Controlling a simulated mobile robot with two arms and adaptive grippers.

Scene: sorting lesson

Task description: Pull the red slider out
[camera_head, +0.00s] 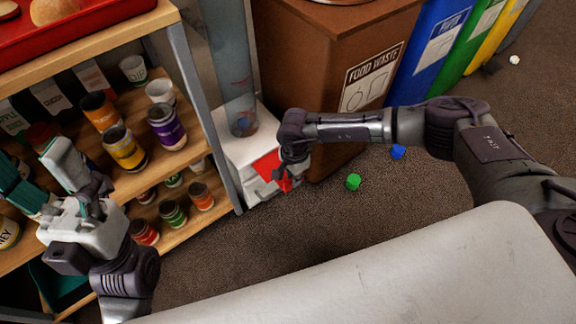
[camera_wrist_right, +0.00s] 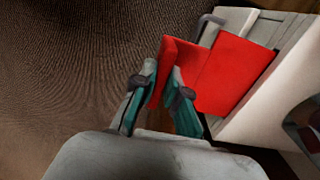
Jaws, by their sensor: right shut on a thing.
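The red slider (camera_head: 267,164) sits in the white base unit (camera_head: 244,146) under a clear upright tube (camera_head: 228,70). In the right wrist view the slider's flat red plate (camera_wrist_right: 232,72) lies against the pale unit (camera_wrist_right: 285,80), and its raised red tab (camera_wrist_right: 178,56) stands between my fingers. My right gripper (camera_head: 286,178) is at the slider's front end, shut on this tab; its teal finger pads also show in the wrist view (camera_wrist_right: 162,98). The arm hides part of the slider in the head view. My left gripper (camera_head: 36,172) is open and empty in front of the shelf.
A wooden shelf (camera_head: 185,150) with several cans stands left of the unit, with a red tray (camera_head: 75,28) on top. A brown food waste bin (camera_head: 320,60) stands close on the right. Green (camera_head: 353,182) and blue (camera_head: 398,152) pieces lie on the otherwise open floor.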

